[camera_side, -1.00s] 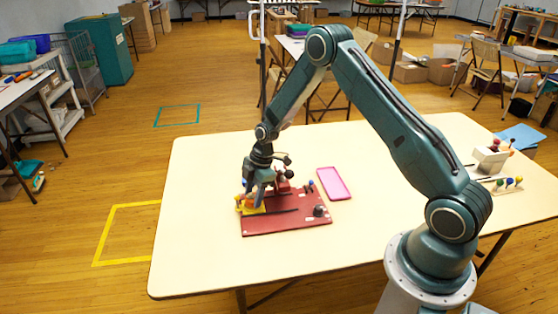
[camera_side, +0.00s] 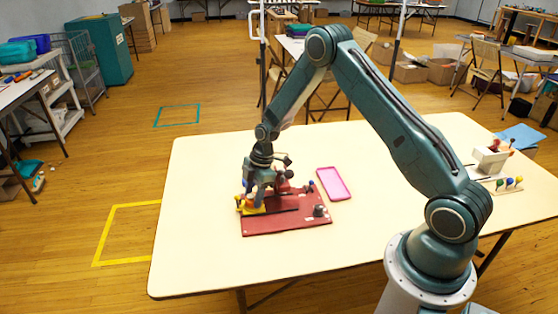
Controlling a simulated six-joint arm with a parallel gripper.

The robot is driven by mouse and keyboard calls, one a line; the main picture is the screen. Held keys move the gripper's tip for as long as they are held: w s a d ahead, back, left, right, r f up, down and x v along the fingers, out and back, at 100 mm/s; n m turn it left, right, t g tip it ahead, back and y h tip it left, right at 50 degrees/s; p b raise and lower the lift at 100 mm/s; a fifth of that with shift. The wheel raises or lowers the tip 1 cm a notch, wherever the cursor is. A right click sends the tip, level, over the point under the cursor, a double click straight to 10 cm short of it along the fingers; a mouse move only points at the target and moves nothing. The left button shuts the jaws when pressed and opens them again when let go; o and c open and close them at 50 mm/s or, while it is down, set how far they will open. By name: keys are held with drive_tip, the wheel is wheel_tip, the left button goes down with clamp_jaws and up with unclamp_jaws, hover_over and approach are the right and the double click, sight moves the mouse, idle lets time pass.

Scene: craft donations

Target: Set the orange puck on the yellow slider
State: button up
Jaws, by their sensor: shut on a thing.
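The red board (camera_side: 285,224) lies on the table with the yellow slider (camera_side: 254,211) at its left end. My gripper (camera_side: 254,198) points down over the slider and is shut on the orange puck (camera_side: 250,202). Only a small part of the puck shows between the fingers. The puck is at or just above the slider; I cannot tell whether they touch. The fingers hide part of both.
Small knobs and a dark knob (camera_side: 319,211) stand on the board. A pink tray (camera_side: 333,184) lies just right of it. A white block (camera_side: 490,160) and a strip with coloured knobs (camera_side: 508,184) are at the far right. The front of the table is clear.

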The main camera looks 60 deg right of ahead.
drive_tip(key=shift+f, duration=0.35)
drive_tip(key=o, duration=0.7)
drive_tip(key=v, duration=1.1)
idle(1.0)
idle(0.4)
